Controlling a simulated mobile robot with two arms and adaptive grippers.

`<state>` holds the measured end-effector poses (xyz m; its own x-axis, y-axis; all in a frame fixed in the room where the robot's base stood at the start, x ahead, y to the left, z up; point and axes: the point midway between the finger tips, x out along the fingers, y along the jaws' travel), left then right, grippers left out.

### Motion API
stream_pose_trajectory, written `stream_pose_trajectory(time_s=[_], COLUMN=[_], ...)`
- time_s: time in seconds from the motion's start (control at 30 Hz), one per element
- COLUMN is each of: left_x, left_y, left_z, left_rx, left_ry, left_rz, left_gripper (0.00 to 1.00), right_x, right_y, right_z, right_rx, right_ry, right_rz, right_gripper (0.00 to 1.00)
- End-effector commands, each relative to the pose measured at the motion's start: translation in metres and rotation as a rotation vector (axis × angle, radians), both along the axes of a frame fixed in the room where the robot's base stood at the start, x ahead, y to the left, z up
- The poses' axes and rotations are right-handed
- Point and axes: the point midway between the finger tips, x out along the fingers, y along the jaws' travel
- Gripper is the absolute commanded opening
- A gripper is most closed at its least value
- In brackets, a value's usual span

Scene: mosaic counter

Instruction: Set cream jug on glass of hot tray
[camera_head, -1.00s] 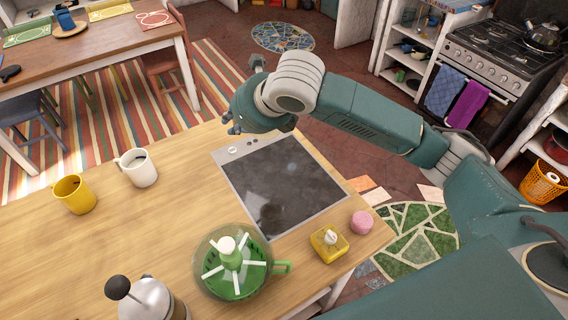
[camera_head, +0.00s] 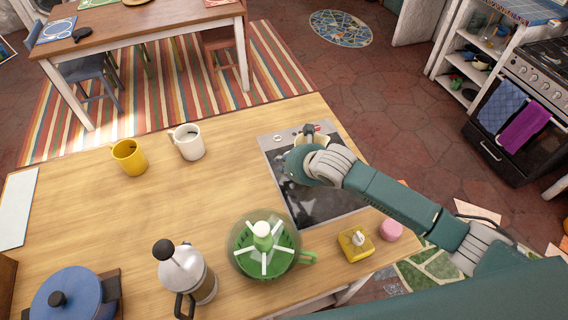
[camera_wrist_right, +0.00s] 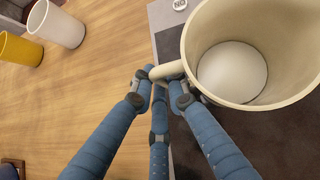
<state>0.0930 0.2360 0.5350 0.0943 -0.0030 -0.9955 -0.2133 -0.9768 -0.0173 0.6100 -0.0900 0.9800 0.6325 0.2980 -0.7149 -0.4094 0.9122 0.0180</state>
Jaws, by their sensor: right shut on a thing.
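The cream jug (camera_wrist_right: 232,72) is large in the right wrist view, open end toward the camera. My right gripper (camera_wrist_right: 160,78) is shut on its handle, with blue fingers around it. In the head view the jug (camera_head: 318,139) shows partly behind my right gripper (camera_head: 297,165), over the far part of the hot tray. The hot tray (camera_head: 325,206) has dark glass in a grey frame and lies on the wooden counter. I cannot tell whether the jug touches the glass. My left gripper is out of view.
A white mug (camera_head: 188,144) and a yellow mug (camera_head: 131,158) stand left of the tray. A French press (camera_head: 190,275) and a blue pot (camera_head: 68,298) are at front left.

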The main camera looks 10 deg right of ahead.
Motion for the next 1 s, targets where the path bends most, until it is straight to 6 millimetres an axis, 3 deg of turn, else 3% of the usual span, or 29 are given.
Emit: stream_pose_trajectory(time_s=[0.13, 0.53, 0.57, 0.63, 1.0], left_x=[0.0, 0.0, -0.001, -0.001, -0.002], left_y=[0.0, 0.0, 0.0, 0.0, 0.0], left_z=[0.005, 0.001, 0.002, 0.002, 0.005], left_rx=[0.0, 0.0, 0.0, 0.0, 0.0], left_ry=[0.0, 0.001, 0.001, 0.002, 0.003], left_rz=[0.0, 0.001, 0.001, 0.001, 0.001], left_gripper=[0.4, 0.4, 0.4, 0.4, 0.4], right_x=[0.001, 0.001, 0.0, 0.0, 0.001], right_y=[0.0, 0.0, 0.0, 0.0, 0.0], right_z=[-0.013, -0.019, -0.019, -0.019, -0.013], right_rx=[0.001, 0.0, 0.0, -0.001, 0.001], right_ry=[-0.005, -0.005, -0.002, -0.001, -0.003], right_rz=[0.001, 0.001, 0.0, 0.0, -0.001], right_gripper=[0.0, 0.0, 0.2, 0.33, 0.33])
